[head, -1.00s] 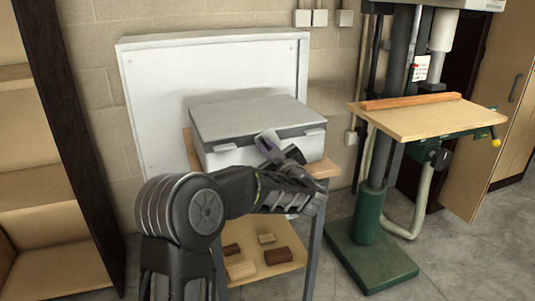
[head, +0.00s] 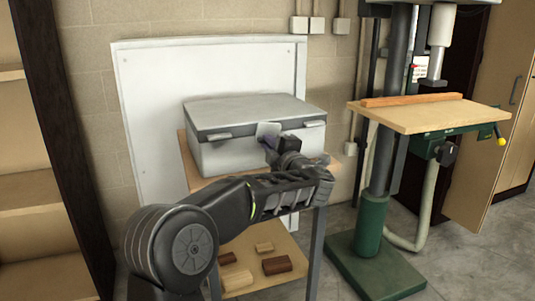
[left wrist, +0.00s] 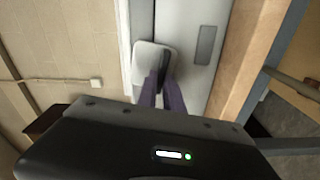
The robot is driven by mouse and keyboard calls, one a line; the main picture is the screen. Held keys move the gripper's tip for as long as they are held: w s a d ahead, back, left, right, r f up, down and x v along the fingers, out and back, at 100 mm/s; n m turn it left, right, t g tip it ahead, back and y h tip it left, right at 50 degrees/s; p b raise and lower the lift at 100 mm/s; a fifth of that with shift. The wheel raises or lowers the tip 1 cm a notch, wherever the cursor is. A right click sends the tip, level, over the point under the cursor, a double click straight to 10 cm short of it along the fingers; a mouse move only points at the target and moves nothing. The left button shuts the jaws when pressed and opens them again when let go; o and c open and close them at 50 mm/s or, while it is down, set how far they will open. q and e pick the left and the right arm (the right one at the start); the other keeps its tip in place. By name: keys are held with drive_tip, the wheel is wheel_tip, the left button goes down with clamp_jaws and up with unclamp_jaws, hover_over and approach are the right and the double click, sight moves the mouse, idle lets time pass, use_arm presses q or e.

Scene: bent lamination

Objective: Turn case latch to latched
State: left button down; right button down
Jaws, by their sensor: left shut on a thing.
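The grey case (head: 225,158) stands on a small wooden-topped stand, with its lid down. Two pale clasps show on its front, one at the left (head: 219,137) and one at the right (head: 315,123). Between them a pale rounded plate, which looks like the case latch (head: 267,128), stands out at the front. My left gripper (head: 270,142) is at this plate, its purple fingers close together. In the left wrist view the fingers (left wrist: 161,92) reach the latch plate (left wrist: 152,57) and are shut on it. The exact contact is partly hidden. My right gripper is out of view.
The stand's lower shelf (head: 244,257) holds several wooden blocks. A white panel (head: 150,110) leans on the wall behind. A green drill press (head: 368,222) with a wooden table (head: 430,115) stands at the right, shelving (head: 40,200) at the left.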

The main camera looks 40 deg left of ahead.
use_arm(q)
drive_tip(key=shift+w+f+n+b, duration=0.15)
drive_tip(key=shift+f+n+b, duration=0.25)
drive_tip(key=shift+n, duration=0.3)
drive_tip(key=shift+d+r+n+b, duration=0.1)
drive_tip(key=shift+r+n+b, duration=0.05)
drive_tip(key=shift+n+b, duration=0.25)
drive_tip(key=c, duration=1.5)
unclamp_jaws()
drive_tip(key=shift+r, duration=0.1)
drive_tip(key=shift+d, duration=0.1)
drive_tip(key=v, duration=0.7)
drive_tip(key=shift+d, duration=0.3)
